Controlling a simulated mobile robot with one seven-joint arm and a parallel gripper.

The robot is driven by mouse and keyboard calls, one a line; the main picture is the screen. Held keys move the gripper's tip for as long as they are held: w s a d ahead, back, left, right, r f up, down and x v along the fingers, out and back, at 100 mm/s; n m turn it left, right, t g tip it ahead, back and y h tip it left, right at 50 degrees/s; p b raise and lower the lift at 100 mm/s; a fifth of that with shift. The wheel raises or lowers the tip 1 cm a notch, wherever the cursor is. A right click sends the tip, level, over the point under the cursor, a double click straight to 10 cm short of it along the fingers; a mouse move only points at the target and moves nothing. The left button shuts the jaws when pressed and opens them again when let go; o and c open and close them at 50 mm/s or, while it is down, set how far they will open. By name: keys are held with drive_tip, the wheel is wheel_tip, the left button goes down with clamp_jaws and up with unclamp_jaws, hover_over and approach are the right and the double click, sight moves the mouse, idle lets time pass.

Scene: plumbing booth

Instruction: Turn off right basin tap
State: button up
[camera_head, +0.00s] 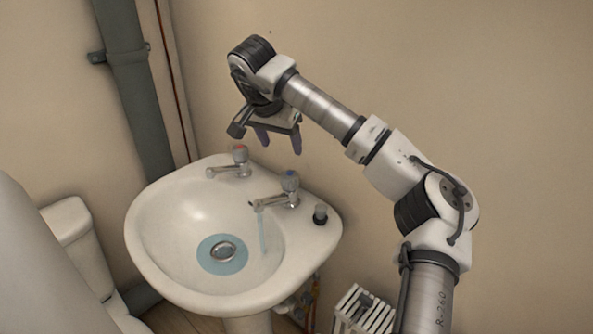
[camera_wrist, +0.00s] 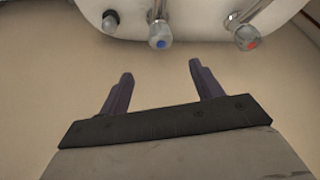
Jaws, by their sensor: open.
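The right basin tap (camera_head: 284,192) has a blue-marked top and stands on the back right rim of the white basin (camera_head: 150,238). A thin stream of water (camera_head: 263,235) falls from its spout into the bowl. The left tap (camera_head: 234,163) has a red-marked top, and no water shows at its spout. My gripper (camera_head: 280,146) is open and empty above and behind the taps, fingers pointing down. In the wrist view the two dark fingers (camera_wrist: 157,80) are apart, with the blue-topped tap (camera_wrist: 160,40) beyond them near the middle and the red-topped tap (camera_wrist: 245,38) to the right.
A dark plug (camera_head: 320,213) stands on the basin rim right of the blue tap, near the arm side. A blue-ringed drain (camera_head: 222,252) lies in the bowl. A grey pipe (camera_head: 135,85) runs up the wall at left. A white slatted object (camera_head: 362,311) stands low right.

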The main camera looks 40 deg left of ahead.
sight(289, 174)
drive_tip(key=p+x, duration=0.1)
drive_tip(key=x, duration=0.5)
drive_tip(key=p+x, duration=0.1)
drive_tip(key=x, duration=0.6)
drive_tip(key=shift+s+a+f, duration=0.15)
drive_tip(key=shift+f, duration=0.2)
drive_tip(key=c, duration=1)
